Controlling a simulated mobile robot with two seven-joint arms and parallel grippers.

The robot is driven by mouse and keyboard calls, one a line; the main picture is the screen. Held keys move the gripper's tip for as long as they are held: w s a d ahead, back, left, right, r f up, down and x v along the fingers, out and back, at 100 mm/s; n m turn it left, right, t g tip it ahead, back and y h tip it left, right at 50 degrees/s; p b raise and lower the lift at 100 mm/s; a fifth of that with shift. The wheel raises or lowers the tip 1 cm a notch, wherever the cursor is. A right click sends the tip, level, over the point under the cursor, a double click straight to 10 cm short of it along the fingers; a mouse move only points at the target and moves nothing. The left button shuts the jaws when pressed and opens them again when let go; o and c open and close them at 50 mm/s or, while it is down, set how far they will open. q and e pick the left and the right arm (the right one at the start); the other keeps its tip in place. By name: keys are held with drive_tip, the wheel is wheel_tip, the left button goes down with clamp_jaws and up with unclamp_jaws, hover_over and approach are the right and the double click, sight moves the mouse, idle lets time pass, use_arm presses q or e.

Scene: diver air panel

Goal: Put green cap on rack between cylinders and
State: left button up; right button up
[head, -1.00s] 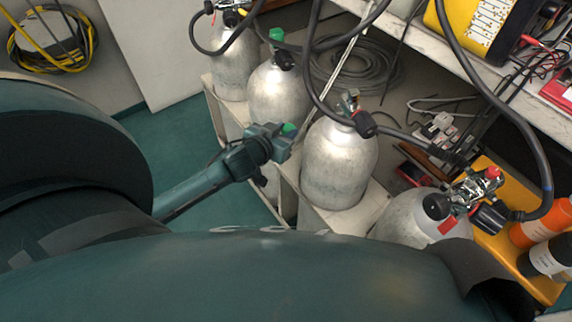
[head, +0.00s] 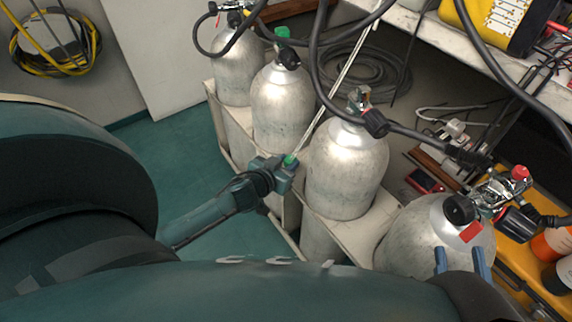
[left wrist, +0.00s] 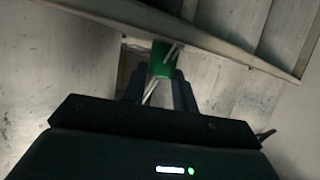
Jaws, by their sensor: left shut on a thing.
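My left gripper (head: 287,170) is shut on the green cap (head: 290,160), in the gap between the second cylinder (head: 282,108) and the third cylinder (head: 345,172). In the left wrist view the green cap (left wrist: 164,60) shows between the fingertips of my left gripper (left wrist: 158,85), in front of a pale rack edge. The pale rack (head: 352,232) holds the silver cylinders in a row. Whether the cap touches the rack is unclear. My right gripper (head: 462,262) shows two blue fingers, apart and empty, in front of the nearest cylinder (head: 412,232).
Another green cap (head: 281,33) tops the second cylinder's valve. A black hose (head: 318,70) runs over the third cylinder. A yellow case (head: 490,22) sits on the bench at upper right. Green floor (head: 170,160) is open left of the rack.

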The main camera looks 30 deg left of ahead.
use_arm(q)
drive_tip(key=shift+f, duration=0.15)
drive_tip(key=o, duration=0.9)
drive_tip(key=shift+o, duration=0.2)
drive_tip(key=shift+r, duration=0.2)
drive_tip(key=shift+s+r, duration=0.1)
drive_tip(key=shift+s, duration=0.2)
drive_tip(key=p+v, duration=0.3)
drive_tip(key=v, duration=0.8)
drive_tip(key=shift+s+p, duration=0.15)
drive_tip(key=shift+p, duration=0.15)
use_arm(e)
drive_tip(key=shift+w+d+f+m+g+h, duration=0.1)
drive_tip(key=shift+w+d+m+g+h, duration=0.1)
drive_tip(key=shift+d+m+g+h, duration=0.75)
use_arm(q)
drive_tip(key=shift+r, duration=0.1)
use_arm(e)
drive_tip(key=shift+a+n, duration=0.25)
